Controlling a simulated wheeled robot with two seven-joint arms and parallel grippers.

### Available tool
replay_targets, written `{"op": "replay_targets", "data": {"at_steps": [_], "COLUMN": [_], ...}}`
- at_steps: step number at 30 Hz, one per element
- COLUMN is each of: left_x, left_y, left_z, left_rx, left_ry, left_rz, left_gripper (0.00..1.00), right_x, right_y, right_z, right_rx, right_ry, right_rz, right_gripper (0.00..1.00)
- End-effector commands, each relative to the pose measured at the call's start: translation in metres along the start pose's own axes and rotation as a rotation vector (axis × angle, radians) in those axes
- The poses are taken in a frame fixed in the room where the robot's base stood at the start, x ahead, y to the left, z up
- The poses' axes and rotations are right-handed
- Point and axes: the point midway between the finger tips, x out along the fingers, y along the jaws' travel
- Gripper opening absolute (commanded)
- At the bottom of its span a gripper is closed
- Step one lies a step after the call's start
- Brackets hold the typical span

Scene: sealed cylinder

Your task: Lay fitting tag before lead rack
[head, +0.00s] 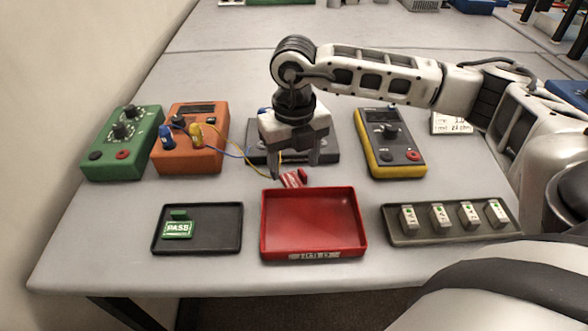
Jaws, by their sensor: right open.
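A red-and-white striped tag (292,180) with a red grip lies just behind the back edge of the red HOLD tray (314,254). A green PASS tag (178,229) lies in the black tray (217,247) at the left. My right gripper (294,171) points down with open fingers, close to the striped tag; I cannot tell whether it touches it. Behind the gripper is a dark flat unit (328,157), largely hidden by the hand. Blue and yellow leads run toward it from the orange box (203,161). I cannot tell which thing is the lead rack. My left gripper is not in view.
A green box (124,144) with knobs stands at far left. A yellow-edged meter (389,143) stands right of the hand, a white card (450,123) beyond it. A grey tray (450,232) holds several small white blocks. Bare table lies between the trays and boxes.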

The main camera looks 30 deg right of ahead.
Motion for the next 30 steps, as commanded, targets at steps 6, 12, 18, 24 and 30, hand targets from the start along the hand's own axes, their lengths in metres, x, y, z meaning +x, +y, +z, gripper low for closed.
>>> {"op": "replay_targets", "data": {"at_steps": [6,12,18,24,30], "left_x": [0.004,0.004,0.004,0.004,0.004], "left_y": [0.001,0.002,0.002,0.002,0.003], "left_z": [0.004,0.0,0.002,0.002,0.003], "left_rx": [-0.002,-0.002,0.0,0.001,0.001], "left_ry": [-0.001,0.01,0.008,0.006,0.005], "left_rz": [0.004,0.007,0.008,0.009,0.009], "left_gripper": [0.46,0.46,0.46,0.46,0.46], "right_x": [-0.049,-0.081,-0.092,-0.092,-0.092], "right_y": [0.0,0.001,0.0,0.0,0.0], "right_z": [0.001,0.001,0.0,0.0,0.0], "right_rx": [-0.001,-0.001,-0.001,0.0,0.0], "right_ry": [-0.006,-0.002,-0.001,0.0,0.0], "right_rz": [0.002,0.001,0.0,0.0,0.0], "right_gripper": [0.62,0.62,0.62,0.62,0.62]}}
